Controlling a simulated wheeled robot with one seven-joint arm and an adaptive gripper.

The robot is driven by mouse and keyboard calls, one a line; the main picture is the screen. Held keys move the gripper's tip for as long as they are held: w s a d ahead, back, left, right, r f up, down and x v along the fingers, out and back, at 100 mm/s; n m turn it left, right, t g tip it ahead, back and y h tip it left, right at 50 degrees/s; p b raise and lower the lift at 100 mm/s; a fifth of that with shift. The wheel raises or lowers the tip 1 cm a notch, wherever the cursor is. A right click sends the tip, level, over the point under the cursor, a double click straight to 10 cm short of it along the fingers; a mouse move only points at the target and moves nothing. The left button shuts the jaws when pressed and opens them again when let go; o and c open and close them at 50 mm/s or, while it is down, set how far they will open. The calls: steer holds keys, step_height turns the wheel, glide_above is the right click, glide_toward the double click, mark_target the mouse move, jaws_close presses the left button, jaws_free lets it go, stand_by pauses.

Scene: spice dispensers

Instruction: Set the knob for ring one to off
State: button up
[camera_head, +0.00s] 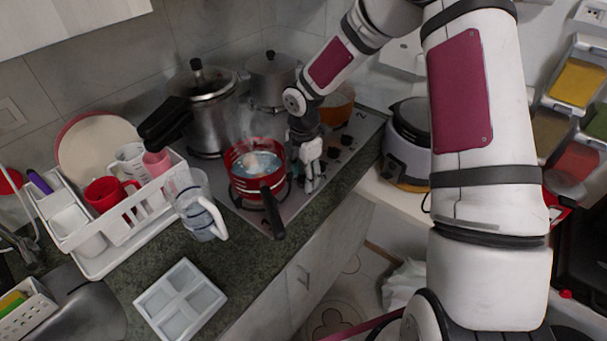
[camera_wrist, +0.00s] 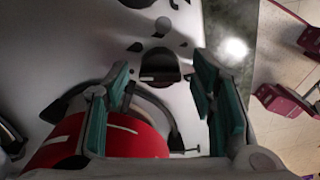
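In the wrist view a dark round knob (camera_wrist: 160,68) lies on the pale hob panel (camera_wrist: 60,50), in the gap ahead of my gripper (camera_wrist: 160,105). My gripper is open, its green-padded fingers apart with nothing held between them. The knob's own number is not readable, and whether the fingers touch it is unclear. In the head view my gripper (camera_head: 312,178) points down at the front right of the hob (camera_head: 298,204), beside the red pot (camera_head: 240,178). Several dark knobs (camera_head: 335,153) show just right of it.
The red pot (camera_wrist: 120,138) sits close to the left finger in the wrist view. A large steel pot (camera_head: 212,120), a smaller pot (camera_head: 270,80) and an orange bowl (camera_head: 337,103) stand on the hob. A jug (camera_head: 195,210) and dish rack (camera_head: 130,220) are left.

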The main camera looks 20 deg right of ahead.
mark_target(303, 177)
step_height(303, 177, up, 12)
stand_by(0.7)
